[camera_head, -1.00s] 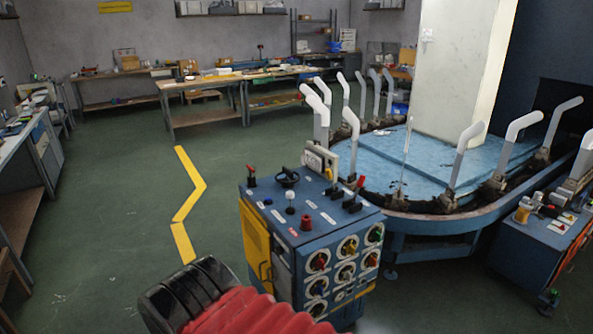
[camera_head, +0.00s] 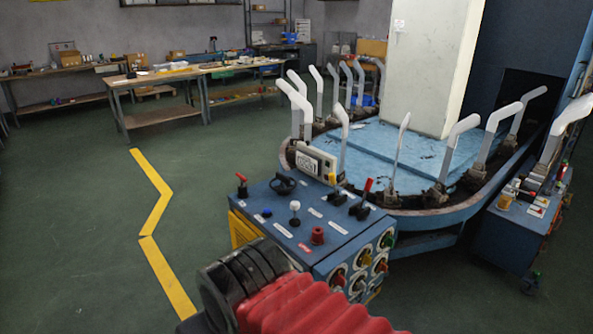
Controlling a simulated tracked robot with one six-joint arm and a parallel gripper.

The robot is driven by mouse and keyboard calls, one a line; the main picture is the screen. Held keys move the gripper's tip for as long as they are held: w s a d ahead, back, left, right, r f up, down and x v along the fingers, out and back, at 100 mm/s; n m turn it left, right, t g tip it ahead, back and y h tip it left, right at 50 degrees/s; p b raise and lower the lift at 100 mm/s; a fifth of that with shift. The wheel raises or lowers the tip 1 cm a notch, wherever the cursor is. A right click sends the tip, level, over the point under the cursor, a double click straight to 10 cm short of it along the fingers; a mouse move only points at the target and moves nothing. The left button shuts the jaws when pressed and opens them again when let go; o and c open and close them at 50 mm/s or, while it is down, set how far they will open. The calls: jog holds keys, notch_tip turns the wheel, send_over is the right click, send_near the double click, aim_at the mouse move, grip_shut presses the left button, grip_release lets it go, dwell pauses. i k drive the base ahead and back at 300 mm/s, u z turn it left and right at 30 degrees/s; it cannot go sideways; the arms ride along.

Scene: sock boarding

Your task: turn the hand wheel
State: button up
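A small dark hand wheel (camera_head: 283,184) sits on the top panel of the blue control cabinet (camera_head: 335,246), toward its far left edge. A red-handled lever (camera_head: 242,186) stands to its left and a white-knobbed lever (camera_head: 295,210) in front of it. My arm, with a red ribbed sleeve and black rings, rises at the bottom of the view in front of the cabinet and hides part of its front. No gripper fingers are visible, and the wheel stands clear with nothing touching it.
Behind the cabinet is an oval blue boarding table (camera_head: 375,150) ringed with upright white sock forms (camera_head: 455,146). A second blue cabinet (camera_head: 515,230) stands at the right. Workbenches (camera_head: 160,118) line the back. The green floor (camera_head: 75,230) at left is open, with a yellow line (camera_head: 150,195).

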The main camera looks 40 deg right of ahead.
aim_at(285, 180)
jog(key=z, duration=0.35)
jog(key=i, duration=1.3)
jog(key=u, duration=0.1)
